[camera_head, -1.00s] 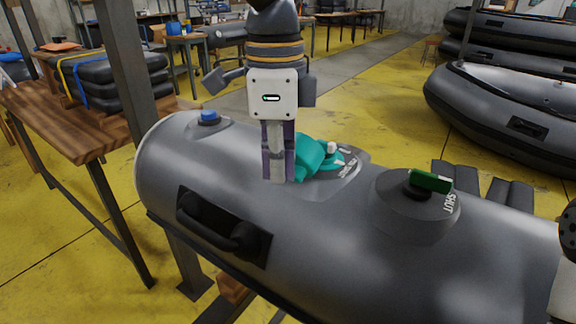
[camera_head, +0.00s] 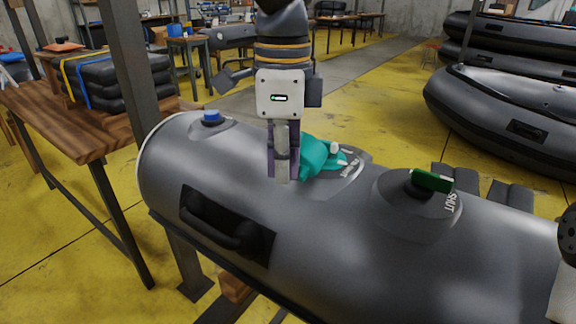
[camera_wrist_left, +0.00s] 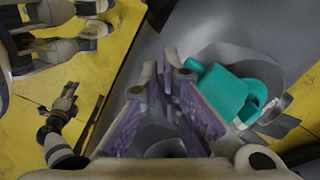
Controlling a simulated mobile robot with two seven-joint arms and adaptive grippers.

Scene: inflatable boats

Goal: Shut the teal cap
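The teal cap (camera_head: 318,158) is on a valve on top of the grey inflated tube (camera_head: 330,240). It stands tilted over the left of its round base, beside a small white part (camera_head: 334,147). The cap also shows in the left wrist view (camera_wrist_left: 222,92), right of the fingers. My left gripper (camera_head: 283,178) points down just left of the cap, and its fingers hide part of the cap's left edge. I cannot tell whether the right finger touches the cap.
A dark green tab marked SHUT (camera_head: 432,181) sits on another valve to the right. A blue cap (camera_head: 211,117) is at the tube's left end. A black handle (camera_head: 225,228) is on the tube's near side. A wooden table (camera_head: 85,125) stands left beside a dark post (camera_head: 135,70).

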